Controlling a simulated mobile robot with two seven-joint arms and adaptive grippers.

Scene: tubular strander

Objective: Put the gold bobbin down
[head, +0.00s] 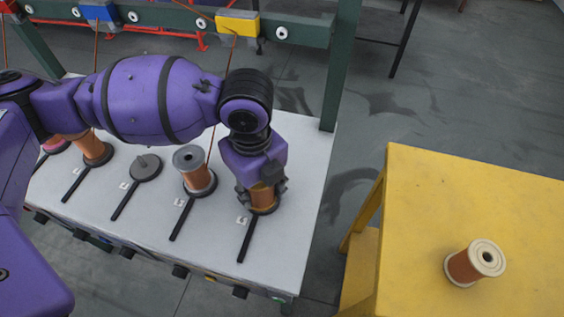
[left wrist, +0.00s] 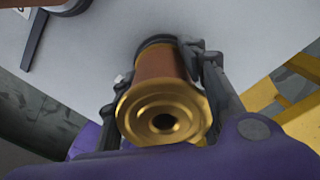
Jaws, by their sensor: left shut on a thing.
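The gold bobbin (left wrist: 163,108) fills the middle of the left wrist view, with a gold flange facing the camera and copper-coloured winding behind it. My left gripper (head: 263,190) is shut on it, one finger on each side. In the head view the bobbin (head: 263,199) shows only in part below my purple wrist, over the rightmost dark round holder (head: 262,210) on the white table. Its lower end is at or very close to that holder; I cannot tell if it touches. My right gripper is not in view.
A grey-topped copper bobbin (head: 194,170) stands on the holder to the left. Further left is an empty holder with a peg (head: 146,167). A cream-flanged copper bobbin (head: 474,263) stands on the yellow table (head: 440,200) at right. A green frame post (head: 341,70) rises behind.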

